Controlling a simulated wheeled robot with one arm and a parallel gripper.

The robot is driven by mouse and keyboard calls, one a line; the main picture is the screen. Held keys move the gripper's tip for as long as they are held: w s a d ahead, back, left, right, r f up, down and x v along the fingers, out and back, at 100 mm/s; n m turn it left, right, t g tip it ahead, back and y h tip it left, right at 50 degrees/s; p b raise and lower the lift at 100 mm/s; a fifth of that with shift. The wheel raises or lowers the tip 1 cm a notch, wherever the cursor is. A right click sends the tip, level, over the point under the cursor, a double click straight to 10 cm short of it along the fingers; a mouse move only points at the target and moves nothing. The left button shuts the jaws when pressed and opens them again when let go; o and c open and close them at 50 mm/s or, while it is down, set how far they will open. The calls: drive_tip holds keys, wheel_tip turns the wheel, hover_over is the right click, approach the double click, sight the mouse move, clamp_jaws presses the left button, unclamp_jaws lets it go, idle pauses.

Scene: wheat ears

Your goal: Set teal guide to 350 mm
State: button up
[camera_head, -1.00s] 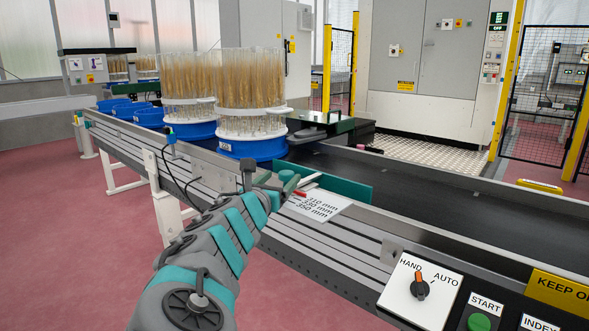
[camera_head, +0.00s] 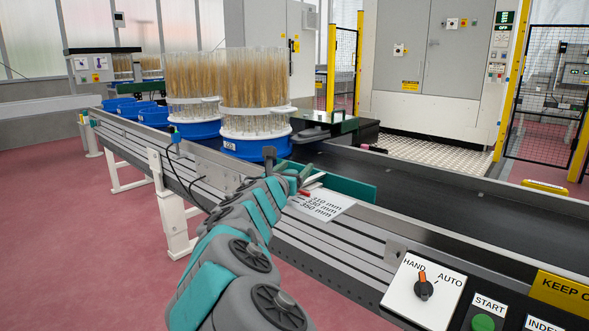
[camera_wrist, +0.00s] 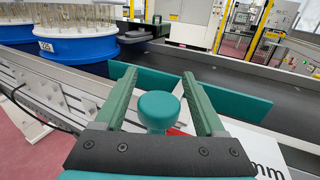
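The teal guide (camera_head: 348,186) stands along the near side of the dark conveyor; its plate also shows behind my fingers in the wrist view (camera_wrist: 238,104). A round teal knob (camera_wrist: 159,109) stands between my gripper's two green fingers (camera_wrist: 159,80), with a narrow gap on each side. My gripper is open around the knob; in the head view it is mostly hidden behind my arm. A white scale plate (camera_head: 328,205) reads 310, 330 and 350 mm. A red pointer (camera_head: 311,190) lies near the plate's far edge, at the 310 mm end; its exact mark is unclear.
Blue-based drums of wheat ears (camera_head: 254,145) stand on the conveyor (camera_head: 440,190) beyond the guide. A front rail runs along the near side. A HAND/AUTO selector (camera_head: 423,287) and a green START button (camera_head: 483,322) are at the lower right. The belt right of the guide is clear.

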clamp_jaws()
idle(0.3)
idle(0.9)
